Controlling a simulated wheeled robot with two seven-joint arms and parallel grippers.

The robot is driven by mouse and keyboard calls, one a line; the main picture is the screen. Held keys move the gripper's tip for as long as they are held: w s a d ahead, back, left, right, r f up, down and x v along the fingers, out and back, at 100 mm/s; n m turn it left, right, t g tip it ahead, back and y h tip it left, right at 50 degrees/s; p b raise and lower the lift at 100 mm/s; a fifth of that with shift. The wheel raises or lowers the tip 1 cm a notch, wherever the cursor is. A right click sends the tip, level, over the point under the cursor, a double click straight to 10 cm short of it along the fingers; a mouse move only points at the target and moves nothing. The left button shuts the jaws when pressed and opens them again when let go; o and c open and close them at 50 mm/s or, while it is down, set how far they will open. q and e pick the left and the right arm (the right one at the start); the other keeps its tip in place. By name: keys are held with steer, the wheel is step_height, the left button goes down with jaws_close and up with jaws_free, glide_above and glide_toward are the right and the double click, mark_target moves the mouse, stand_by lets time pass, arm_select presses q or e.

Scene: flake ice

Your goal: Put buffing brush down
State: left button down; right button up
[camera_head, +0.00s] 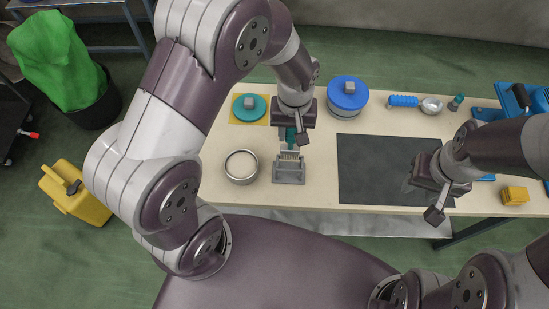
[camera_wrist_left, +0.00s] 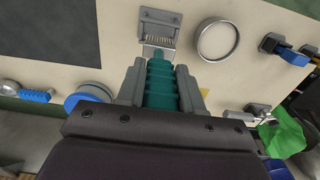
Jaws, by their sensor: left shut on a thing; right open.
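The buffing brush (camera_wrist_left: 160,85) has a ribbed teal handle and sits between the fingers of my left gripper (camera_wrist_left: 160,88). In the head view my left gripper (camera_head: 296,135) is shut on it above the table, and the arm hides much of the brush (camera_head: 290,136). The brush's head end is at a grey holder (camera_head: 289,179) with a row of pale bristles or teeth; the holder also shows in the left wrist view (camera_wrist_left: 158,22). I cannot tell whether the brush touches the holder. My right gripper (camera_head: 422,202) is open and empty over the dark mat's right front part.
A metal ring or bowl (camera_head: 241,180) stands left of the holder. Behind are a teal-lidded item (camera_head: 249,107), a blue-lidded container (camera_head: 348,96) and a blue-handled scoop (camera_head: 405,101). The dark mat (camera_head: 375,165) has clear room. A yellow block (camera_head: 515,195) lies at right.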

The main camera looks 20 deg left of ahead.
mark_target(291, 152)
arm_select(q)
steer(key=f, duration=0.4)
steer(key=f+p, duration=0.1)
steer(key=f, duration=0.3)
steer(key=shift+s+d+f, duration=0.2)
steer(key=shift+s, duration=0.15)
steer(key=c, duration=0.7)
jaws_free()
steer(key=shift+d, duration=0.1)
steer(key=shift+c, duration=0.2)
steer(key=shift+f, duration=0.1)
arm_select(e)
steer(key=shift+s+d+r, duration=0.15)
steer(key=shift+s+r, duration=0.05)
steer(key=shift+r, duration=0.25)
steer(key=shift+s+d+r, duration=0.15)
steer(key=shift+s+r, duration=0.05)
steer(key=shift+r, duration=0.2)
